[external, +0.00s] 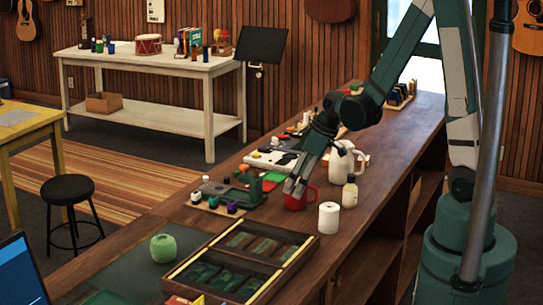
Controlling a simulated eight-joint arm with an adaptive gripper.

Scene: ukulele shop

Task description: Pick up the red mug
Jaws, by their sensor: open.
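The red mug (308,197) stands on the long brown wooden counter, just left of a white paper roll. My gripper (293,189) points down at the mug from above. In this view its fingers overlap the mug's left side and hide part of it. The jaws are open. I cannot tell whether a finger touches the mug or whether the mug's rim is between the fingers.
A white paper roll (329,218), a cream bottle (350,192) and a white jug (342,161) stand close on the right. A green tool (249,188) lies left of the mug. A divided wooden tray (301,250) is in front.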

